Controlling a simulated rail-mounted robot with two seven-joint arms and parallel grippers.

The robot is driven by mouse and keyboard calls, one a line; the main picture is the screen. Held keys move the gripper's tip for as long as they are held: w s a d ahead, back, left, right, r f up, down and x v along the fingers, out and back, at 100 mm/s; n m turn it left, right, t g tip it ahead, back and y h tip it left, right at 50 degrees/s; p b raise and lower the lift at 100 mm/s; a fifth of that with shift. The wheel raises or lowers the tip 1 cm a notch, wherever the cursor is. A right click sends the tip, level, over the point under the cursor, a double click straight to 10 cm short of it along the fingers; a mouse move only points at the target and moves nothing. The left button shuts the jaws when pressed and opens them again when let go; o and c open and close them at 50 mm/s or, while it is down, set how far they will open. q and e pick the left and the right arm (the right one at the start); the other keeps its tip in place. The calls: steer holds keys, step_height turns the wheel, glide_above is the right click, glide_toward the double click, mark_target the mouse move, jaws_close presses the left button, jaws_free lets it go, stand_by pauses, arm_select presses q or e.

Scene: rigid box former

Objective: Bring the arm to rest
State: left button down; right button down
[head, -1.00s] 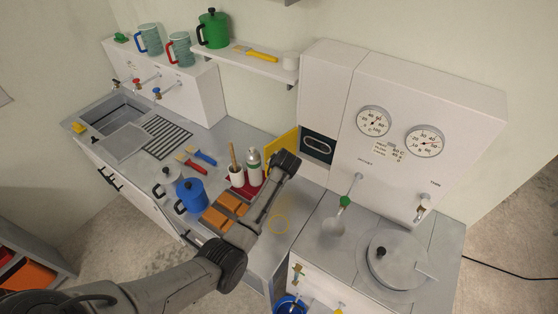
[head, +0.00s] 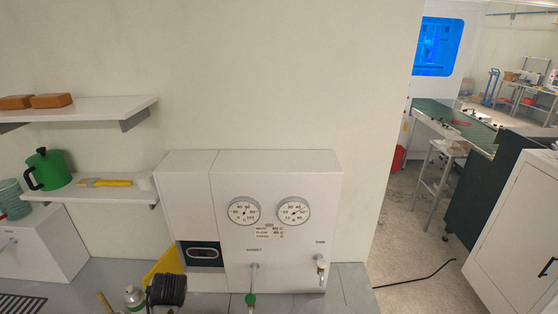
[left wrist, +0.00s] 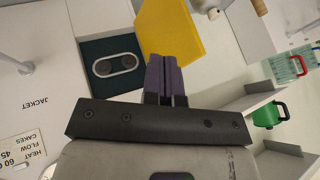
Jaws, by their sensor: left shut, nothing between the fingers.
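My left gripper (left wrist: 161,66) shows in the left wrist view with its two dark purple fingers together and nothing between them. The fingers appear in front of the gap between a dark green panel with an oval fitting (left wrist: 96,60) and a yellow panel (left wrist: 170,28). In the head view, the dark ribbed end of my left arm shows at the bottom, by the same yellow panel (head: 168,262); the fingers cannot be made out there. My right gripper is in neither view.
A shelf (head: 110,192) carries a green pot (head: 47,169) and a yellow-handled brush (head: 105,183). A bottle (head: 134,298) stands close to my arm. Open floor lies at right.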

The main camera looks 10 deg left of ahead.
arm_select(q)
steer(key=d+r+t+h, duration=0.2)
steer(key=d+r+t, duration=0.25)
steer(key=r, duration=0.55)
steer(key=s+d+r+t+h+p, duration=0.1)
steer(key=s+d+r+h+p, duration=0.15)
steer(key=s+d, duration=0.35)
steer(key=s+d+f+m+g+p, duration=0.1)
steer(key=s+f, duration=0.3)
steer(key=s, duration=0.6)
steer(key=s+d+f+m+g+h+p, duration=0.1)
steer(key=s+f, duration=0.4)
steer(key=s, duration=0.6)
steer(key=s+d+f+m+g+p, duration=0.1)
steer(key=s+d+f+g+p, duration=0.2)
steer(key=s, duration=0.8)
steer(key=shift+d+f+m+g, duration=0.3)
steer(key=shift+d+f+g, duration=0.45)
steer(key=shift+f, duration=0.05)
steer(key=shift+w+h, duration=0.1)
steer(key=shift+h, duration=0.15)
